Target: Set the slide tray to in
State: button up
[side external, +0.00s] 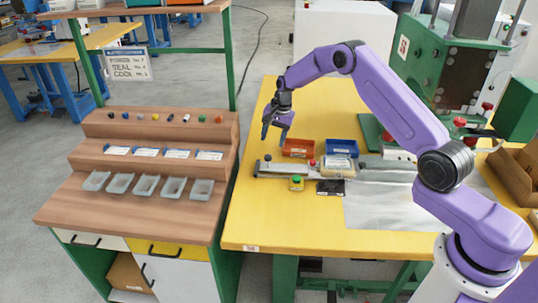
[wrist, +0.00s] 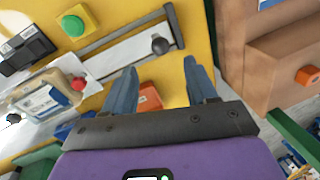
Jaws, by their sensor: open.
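The slide tray (wrist: 122,58) is a pale flat plate between grey rails on the yellow table. It also shows in the side view (side external: 285,169). Its black round knob (wrist: 160,44) stands near the outer end of the rails, away from the red knob (wrist: 78,83) and the clear-topped part of the fixture. It is the upright knob at the left end in the side view (side external: 268,158). My gripper (side external: 275,134) is open and empty above the table behind the tray's knob end. In the wrist view the knob appears just beyond the gap between my blue fingers (wrist: 160,68).
An orange bin (side external: 299,147) and a blue bin (side external: 341,147) stand behind the fixture. A green button on a yellow box (side external: 296,183) and a black device (side external: 330,187) lie in front. A wooden stepped rack (side external: 160,150) stands left, across a narrow gap.

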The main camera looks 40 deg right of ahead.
aim_at(269, 155)
jog(key=f, duration=0.2)
jog(key=w+f, duration=0.1)
jog(key=f, duration=0.5)
jog(key=shift+w+a, duration=0.2)
jog(key=shift+a, duration=0.2)
